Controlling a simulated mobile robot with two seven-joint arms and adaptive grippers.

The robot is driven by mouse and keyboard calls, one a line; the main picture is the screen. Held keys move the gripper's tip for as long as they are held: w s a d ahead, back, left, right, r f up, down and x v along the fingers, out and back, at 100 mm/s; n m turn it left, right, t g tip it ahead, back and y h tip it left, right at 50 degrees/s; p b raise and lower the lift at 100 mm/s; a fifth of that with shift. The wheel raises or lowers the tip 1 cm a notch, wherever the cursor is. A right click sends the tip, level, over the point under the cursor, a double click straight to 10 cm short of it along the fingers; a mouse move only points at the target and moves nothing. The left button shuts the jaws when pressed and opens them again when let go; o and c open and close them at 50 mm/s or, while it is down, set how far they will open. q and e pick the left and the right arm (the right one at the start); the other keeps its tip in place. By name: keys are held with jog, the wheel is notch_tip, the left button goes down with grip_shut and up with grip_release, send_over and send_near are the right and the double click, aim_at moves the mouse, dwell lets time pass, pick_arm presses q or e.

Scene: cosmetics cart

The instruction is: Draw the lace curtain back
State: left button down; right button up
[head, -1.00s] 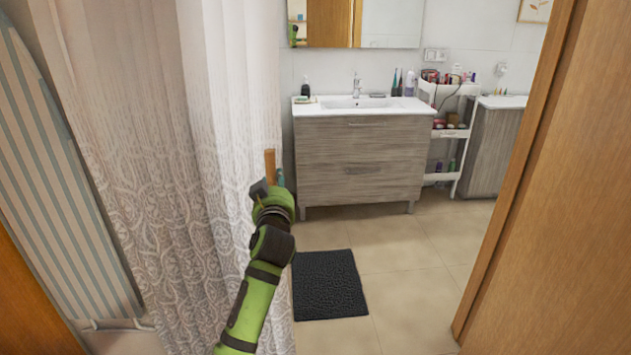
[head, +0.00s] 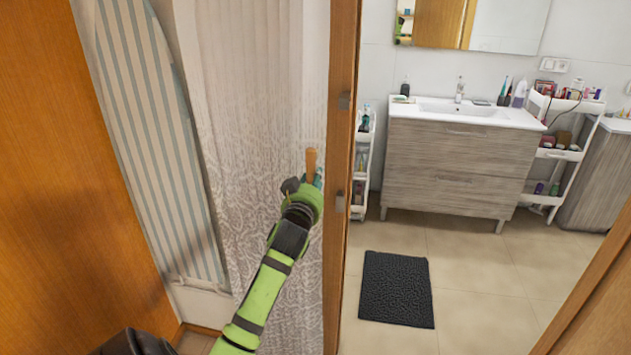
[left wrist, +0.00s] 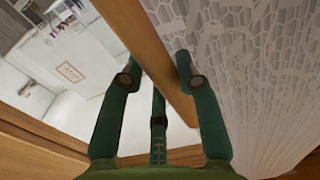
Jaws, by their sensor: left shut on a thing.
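The white lace curtain (head: 255,110) hangs in folds left of the doorway's wooden post, with its right edge beside the post. In the left wrist view the curtain (left wrist: 255,70) fills the right side, showing its lace pattern. My left gripper (head: 312,178) is in front of the curtain's right edge, shut on a wooden rod (head: 311,160). In the left wrist view the rod (left wrist: 150,50) passes between the fingers of the gripper (left wrist: 157,73). The rod's join to the curtain is not clear. My right gripper is not in view.
A wooden post (head: 341,130) stands just right of my left gripper. A striped ironing board (head: 150,130) leans at left beside a wooden panel (head: 110,180). Through the doorway are a dark mat (head: 396,290), a vanity (head: 450,165) and a white cart (head: 540,150). The tiled floor between is open.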

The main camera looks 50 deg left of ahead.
pick_arm(q)
jog(key=c, duration=0.8)
grip_release()
jog(key=shift+w+r, duration=0.1)
jog(key=shift+r, duration=0.1)
jog(key=shift+c, duration=0.2)
jog(key=shift+w+a+f, duration=0.1)
jog(key=shift+f, duration=0.15)
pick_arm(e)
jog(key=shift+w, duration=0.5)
pick_arm(q)
jog(key=v, duration=1.2)
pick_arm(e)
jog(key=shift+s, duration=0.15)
pick_arm(q)
jog(key=shift+w, duration=0.1)
